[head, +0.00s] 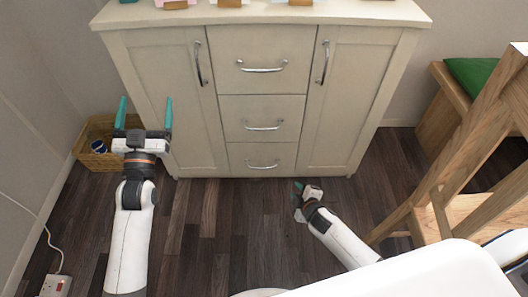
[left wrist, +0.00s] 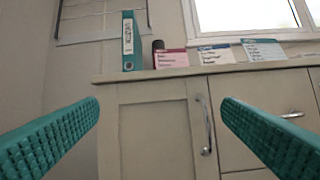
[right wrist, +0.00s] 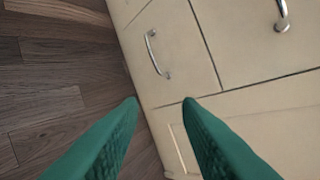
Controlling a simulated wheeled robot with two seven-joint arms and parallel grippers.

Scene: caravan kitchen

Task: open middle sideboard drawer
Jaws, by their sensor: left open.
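The cream sideboard (head: 180,110) has three drawers between two doors. The middle drawer (head: 290,108) is shut, with a silver bow handle (head: 264,127). In the right wrist view the picture is turned, and the middle drawer's handle (right wrist: 282,15) shows at the top right, beyond the bottom drawer's handle (right wrist: 157,55). My left gripper (head: 144,115) is open and empty in front of the left door; the left wrist view shows that door's handle (left wrist: 205,125) between its fingers. My right gripper (head: 299,187) is low near the floor, partly open and empty, apart from the handles.
A wicker basket (head: 98,160) stands on the floor left of the sideboard. A wooden chair (head: 470,150) and a bench with a green cushion (head: 475,78) are on the right. A white socket strip (head: 56,285) lies at the lower left. Cards (left wrist: 215,55) stand on the sideboard top.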

